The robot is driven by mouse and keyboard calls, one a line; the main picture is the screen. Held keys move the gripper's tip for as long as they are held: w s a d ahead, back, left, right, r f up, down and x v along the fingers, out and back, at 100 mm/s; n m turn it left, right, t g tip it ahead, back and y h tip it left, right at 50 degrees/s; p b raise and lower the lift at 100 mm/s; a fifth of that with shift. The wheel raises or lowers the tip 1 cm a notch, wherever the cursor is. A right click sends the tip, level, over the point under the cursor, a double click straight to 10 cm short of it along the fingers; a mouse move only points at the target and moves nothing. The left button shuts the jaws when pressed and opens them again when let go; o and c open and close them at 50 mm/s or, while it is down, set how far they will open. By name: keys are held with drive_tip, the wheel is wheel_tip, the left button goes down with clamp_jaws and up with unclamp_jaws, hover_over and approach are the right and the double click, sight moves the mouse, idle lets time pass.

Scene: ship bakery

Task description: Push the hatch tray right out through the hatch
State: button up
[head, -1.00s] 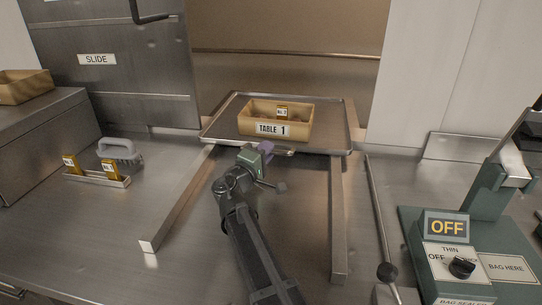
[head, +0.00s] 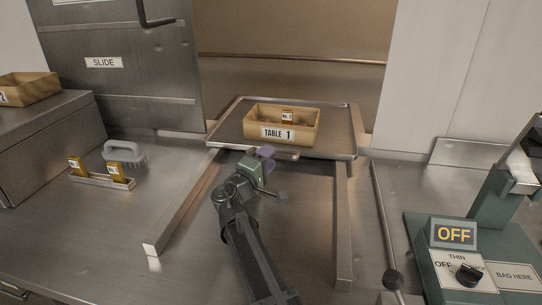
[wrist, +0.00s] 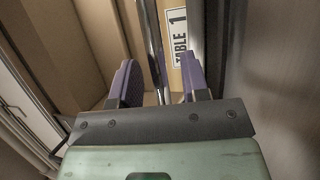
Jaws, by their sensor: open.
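The hatch tray (head: 338,152) is a flat metal tray lying across the far ends of two metal rails, in the hatch opening. It carries a tan box labelled TABLE 1 (head: 300,139), which also shows in the wrist view (wrist: 173,60). My gripper (head: 266,153) is at the middle of the tray's near edge, by a small bar there. I cannot tell whether the fingers touch the tray.
The hatch has a panel marked SLIDE (head: 103,62) at left. A brush (head: 125,152) and a small holder with yellow tags (head: 102,181) lie left of the rails. A lever (head: 384,220) and a green bag sealer (head: 430,258) stand at right.

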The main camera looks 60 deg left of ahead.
drive_tip(key=v, duration=0.5)
drive_tip(key=shift+s+d+b, duration=0.15)
drive_tip(key=shift+s+b, duration=0.05)
drive_tip(key=shift+b, duration=0.2)
